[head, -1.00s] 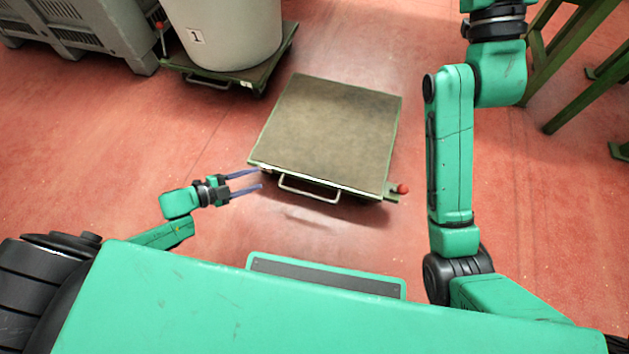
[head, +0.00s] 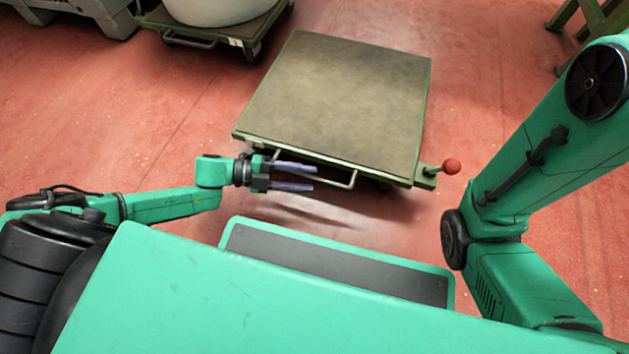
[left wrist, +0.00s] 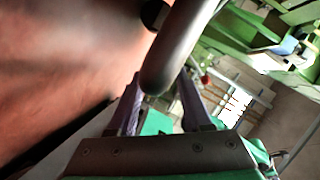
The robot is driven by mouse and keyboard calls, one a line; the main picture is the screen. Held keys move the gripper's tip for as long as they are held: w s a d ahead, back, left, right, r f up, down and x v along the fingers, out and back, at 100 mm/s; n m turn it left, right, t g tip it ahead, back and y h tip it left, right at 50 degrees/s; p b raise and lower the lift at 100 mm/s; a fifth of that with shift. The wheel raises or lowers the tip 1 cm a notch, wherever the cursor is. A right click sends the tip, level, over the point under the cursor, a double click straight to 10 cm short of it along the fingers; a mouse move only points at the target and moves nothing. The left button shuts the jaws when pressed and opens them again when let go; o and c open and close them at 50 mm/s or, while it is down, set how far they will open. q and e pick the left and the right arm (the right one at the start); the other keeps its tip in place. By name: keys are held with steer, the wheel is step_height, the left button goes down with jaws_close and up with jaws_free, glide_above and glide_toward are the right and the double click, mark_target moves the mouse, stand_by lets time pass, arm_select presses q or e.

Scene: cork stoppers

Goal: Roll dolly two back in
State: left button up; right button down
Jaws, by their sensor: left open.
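An empty dolly (head: 340,95) with a flat brown deck and green frame stands on the floor in the middle of the head view. I see no number on it. Its pale bar handle (head: 345,184) sticks out from the near edge, partly behind my left gripper (head: 314,178). That gripper is open, fingers pointing right, at the handle's left part. In the left wrist view the handle bar (left wrist: 172,55) looms large between the open fingers (left wrist: 160,92); I cannot tell whether they touch it. My right arm shows at the right; its gripper is out of view.
A red knob (head: 451,166) juts from the dolly's near right corner. Another dolly (head: 250,38) carrying a pale drum (head: 215,10) stands at the upper left, beside a grey crate (head: 100,20). Green stand legs (head: 595,22) are at the upper right. Floor left of the dolly is clear.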

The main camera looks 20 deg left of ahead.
arm_select(q)
steer(key=shift+b+x, duration=0.35)
steer(key=shift+x, duration=1.15)
jaws_close()
